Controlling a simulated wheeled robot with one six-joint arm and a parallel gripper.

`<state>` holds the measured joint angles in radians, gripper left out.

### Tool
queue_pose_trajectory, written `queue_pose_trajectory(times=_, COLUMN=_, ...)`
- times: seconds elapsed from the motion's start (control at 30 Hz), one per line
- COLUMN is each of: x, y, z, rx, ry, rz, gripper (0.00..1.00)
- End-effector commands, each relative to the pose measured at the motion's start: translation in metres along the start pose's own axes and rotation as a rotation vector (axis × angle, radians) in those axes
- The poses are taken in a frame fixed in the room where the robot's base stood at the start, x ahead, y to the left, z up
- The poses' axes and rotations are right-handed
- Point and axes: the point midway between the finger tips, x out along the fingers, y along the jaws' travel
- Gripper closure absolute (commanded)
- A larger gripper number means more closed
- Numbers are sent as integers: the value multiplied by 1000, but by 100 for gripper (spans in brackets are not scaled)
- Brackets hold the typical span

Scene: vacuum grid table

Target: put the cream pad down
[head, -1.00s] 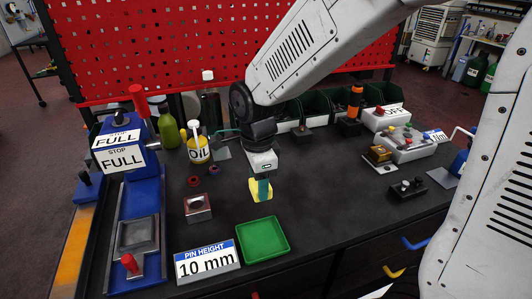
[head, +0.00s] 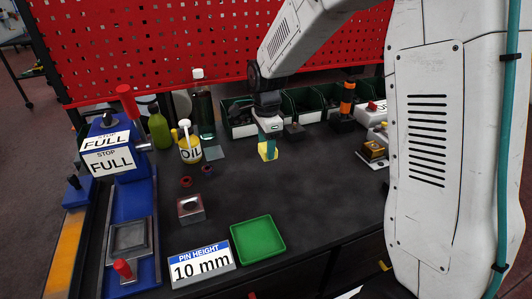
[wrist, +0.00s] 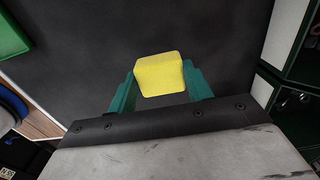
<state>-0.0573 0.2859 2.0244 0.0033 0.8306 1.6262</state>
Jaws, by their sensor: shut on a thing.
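The pad (head: 271,153) looks bright yellow rather than cream and is a small block. My gripper (head: 267,146) is shut on it, with a green jaw on either side. The wrist view also shows the pad (wrist: 159,74) between the green jaws of my gripper (wrist: 160,88), its outer face clear and its sides partly covered. It is over the dark table (head: 310,190), in front of the bins. I cannot tell whether its underside touches the table.
A green tray (head: 258,240) lies at the front, beside the "10 mm" sign (head: 201,264). A yellow oil can (head: 190,150) stands left of my gripper. Dark green bins (head: 238,117) line the back. The table between the pad and tray is clear.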

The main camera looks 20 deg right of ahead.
Motion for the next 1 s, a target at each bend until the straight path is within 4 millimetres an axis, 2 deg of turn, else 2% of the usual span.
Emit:
queue_pose_trajectory(times=0.2, x=29, y=1, z=1, rx=-1, ry=0, rz=2, gripper=71)
queue_pose_trajectory(times=0.57, x=33, y=1, z=1, rx=-1, ry=0, rz=1, gripper=71)
queue_pose_trajectory(times=0.6, x=34, y=1, z=1, rx=-1, ry=0, rz=1, gripper=47)
queue_pose_trajectory(times=0.67, x=34, y=1, z=1, rx=-1, ry=0, rz=0, gripper=31)
queue_pose_trajectory(times=0.7, x=34, y=1, z=1, rx=-1, ry=0, rz=0, gripper=28)
queue_pose_trajectory(times=1.0, x=31, y=1, z=1, rx=0, ry=0, rz=0, gripper=28)
